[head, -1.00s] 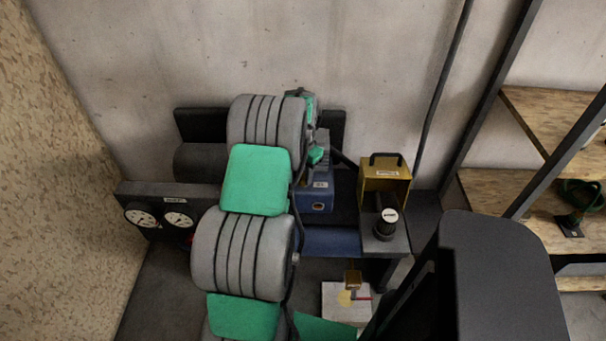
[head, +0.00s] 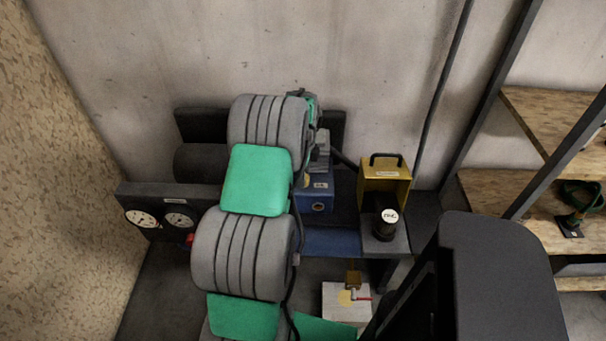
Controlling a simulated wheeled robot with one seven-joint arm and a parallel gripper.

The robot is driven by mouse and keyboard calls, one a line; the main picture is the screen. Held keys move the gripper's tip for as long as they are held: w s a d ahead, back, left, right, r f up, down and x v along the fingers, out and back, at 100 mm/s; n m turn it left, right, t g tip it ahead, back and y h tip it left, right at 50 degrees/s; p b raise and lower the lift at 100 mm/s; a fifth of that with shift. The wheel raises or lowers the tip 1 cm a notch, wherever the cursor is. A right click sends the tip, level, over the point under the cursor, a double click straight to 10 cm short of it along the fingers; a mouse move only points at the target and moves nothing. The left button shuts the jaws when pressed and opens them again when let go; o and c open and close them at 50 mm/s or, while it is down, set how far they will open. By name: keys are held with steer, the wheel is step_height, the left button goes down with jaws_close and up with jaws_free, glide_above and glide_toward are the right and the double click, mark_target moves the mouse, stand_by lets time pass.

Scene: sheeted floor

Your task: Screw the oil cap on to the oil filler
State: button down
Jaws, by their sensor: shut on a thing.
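A blue housing (head: 314,198) with a small label and a round port on its front stands on the bench beyond my arm. My gripper (head: 320,158) is a small grey shape right above the top of this housing, partly covered by my own grey and green arm. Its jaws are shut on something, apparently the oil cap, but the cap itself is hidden. The oil filler is also hidden, so I cannot tell whether cap and filler touch.
A yellow box (head: 386,188) with a black handle and a black cylinder with a white top (head: 386,224) stand to the right. A gauge panel (head: 160,209) is on the left. A pale block with a brass valve (head: 353,280) is below. Wooden shelves (head: 520,205) stand far right.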

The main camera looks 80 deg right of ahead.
steer(key=m, duration=0.6)
steer(key=shift+a+m, duration=0.1)
steer(key=shift+m, duration=0.2)
steer(key=c, duration=1)
jaws_free()
steer(key=shift+c, duration=0.6)
steer(key=n, duration=0.4)
steer(key=shift+n, duration=0.3)
steer(key=n, duration=1.5)
